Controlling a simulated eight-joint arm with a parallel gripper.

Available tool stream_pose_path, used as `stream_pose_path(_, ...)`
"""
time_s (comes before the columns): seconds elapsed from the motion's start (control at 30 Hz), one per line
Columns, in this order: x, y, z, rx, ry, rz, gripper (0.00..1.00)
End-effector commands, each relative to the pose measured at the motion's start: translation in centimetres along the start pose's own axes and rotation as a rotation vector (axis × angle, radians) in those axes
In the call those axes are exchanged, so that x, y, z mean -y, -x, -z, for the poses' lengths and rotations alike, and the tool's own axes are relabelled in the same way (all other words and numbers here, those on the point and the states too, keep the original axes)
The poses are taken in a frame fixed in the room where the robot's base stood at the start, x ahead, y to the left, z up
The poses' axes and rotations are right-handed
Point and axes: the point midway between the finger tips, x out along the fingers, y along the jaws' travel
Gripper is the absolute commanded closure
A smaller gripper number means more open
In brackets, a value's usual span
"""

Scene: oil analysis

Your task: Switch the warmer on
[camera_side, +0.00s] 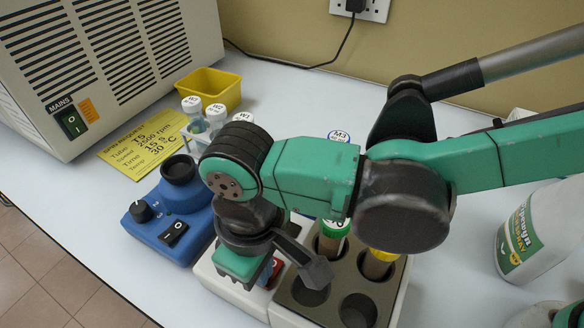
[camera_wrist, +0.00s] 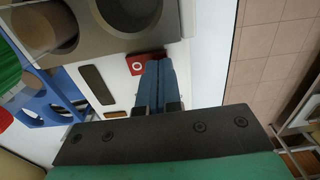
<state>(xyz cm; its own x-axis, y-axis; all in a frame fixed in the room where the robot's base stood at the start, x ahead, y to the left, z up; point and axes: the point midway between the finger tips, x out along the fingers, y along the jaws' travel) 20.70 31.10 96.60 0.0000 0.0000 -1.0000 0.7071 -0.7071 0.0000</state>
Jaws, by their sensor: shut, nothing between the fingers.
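The warmer is a white box (camera_side: 228,288) with a dark grey tube block (camera_side: 298,308). The block also shows in the wrist view (camera_wrist: 112,42). A green-capped tube (camera_side: 333,230) and a yellow-capped tube (camera_side: 378,262) stand in it; its front holes look empty. A red rocker switch (camera_wrist: 138,66) with a white ring mark sits on the warmer's white face; in the side view it is partly hidden by my gripper (camera_side: 272,272). My gripper (camera_wrist: 155,66) is shut and empty, its blue fingertips right beside the switch. I cannot tell whether they touch it.
A blue device (camera_side: 165,225) with a dial and black rocker stands left of the warmer. Behind are a vented machine (camera_side: 60,60) with a mains switch, a yellow card (camera_side: 145,140), a yellow bin (camera_side: 210,88) and capped vials (camera_side: 215,115). A white bottle (camera_side: 535,230) stands right.

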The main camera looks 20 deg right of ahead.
Motion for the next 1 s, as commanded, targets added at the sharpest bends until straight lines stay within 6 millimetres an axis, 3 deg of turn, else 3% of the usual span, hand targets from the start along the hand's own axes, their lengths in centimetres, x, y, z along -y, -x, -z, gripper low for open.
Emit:
stream_pose_path(0.43,0.0,-0.1,0.0,0.000,0.000,0.000,1.00)
stream_pose_path(1.0,0.0,4.9,0.0,0.000,0.000,0.000,1.00)
